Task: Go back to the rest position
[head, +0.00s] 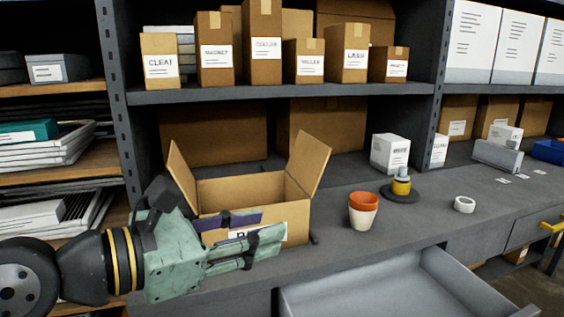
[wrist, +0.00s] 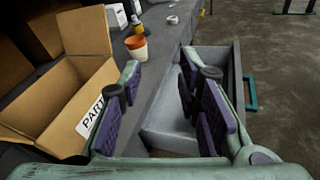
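My gripper (head: 262,232) is in front of an open cardboard box on the grey workbench, at the left of the head view. In the wrist view, my gripper (wrist: 168,92) shows two purple-padded fingers spread apart with nothing between them. The open cardboard box (head: 255,190) has its flaps up and a white label partly hidden behind my gripper; it also shows left of the fingers in the wrist view (wrist: 50,100). Beyond the fingertips in the wrist view is an open grey drawer (wrist: 215,65).
The workbench (head: 420,205) holds an orange and cream cup (head: 363,210), a yellow and grey object (head: 401,186), a white tape roll (head: 464,204) and a white box (head: 390,153). The pulled-out drawer (head: 400,285) juts from the bench front. Shelves with labelled boxes (head: 215,48) stand behind.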

